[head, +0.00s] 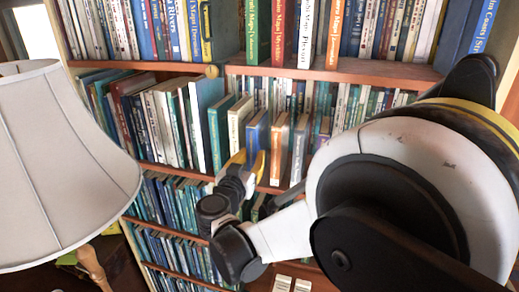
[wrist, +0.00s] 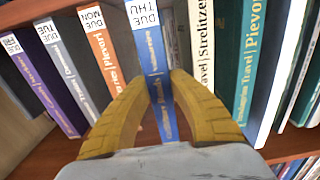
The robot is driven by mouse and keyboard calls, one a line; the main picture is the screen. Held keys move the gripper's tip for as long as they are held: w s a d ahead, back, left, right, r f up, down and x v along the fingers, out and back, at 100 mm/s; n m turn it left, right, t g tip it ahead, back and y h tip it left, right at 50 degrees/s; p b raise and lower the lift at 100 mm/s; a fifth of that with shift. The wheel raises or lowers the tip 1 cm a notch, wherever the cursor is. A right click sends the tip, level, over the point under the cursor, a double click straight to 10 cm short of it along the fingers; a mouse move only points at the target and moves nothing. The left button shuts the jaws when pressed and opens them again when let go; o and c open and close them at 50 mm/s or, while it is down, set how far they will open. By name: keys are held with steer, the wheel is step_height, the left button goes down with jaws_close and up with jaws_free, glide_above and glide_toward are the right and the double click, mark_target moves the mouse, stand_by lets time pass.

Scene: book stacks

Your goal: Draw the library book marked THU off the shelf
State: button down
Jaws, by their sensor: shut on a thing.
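The book marked THU is blue with a white "DUE THU" label; its spine (wrist: 150,52) shows in the middle of the wrist view. My gripper (wrist: 157,82) has its two yellow fingers on either side of this spine, shut on it. In the head view the blue book (head: 257,130) stands upright in the row on the middle shelf, with my gripper (head: 248,162) at its lower spine. The fingers hide part of its lower spine there. I cannot tell how far it sticks out from its neighbours.
An orange book (wrist: 101,45) marked MON and a white one (wrist: 202,45) flank it. A grey book (wrist: 62,60) marked TUE and a purple one (wrist: 35,75) stand beyond the orange. A lampshade (head: 60,165) fills the head view's left. A shelf board (head: 340,70) runs above the row.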

steer(key=b+v, duration=0.1)
steer(key=v, duration=1.2)
steer(key=shift+s, duration=0.35)
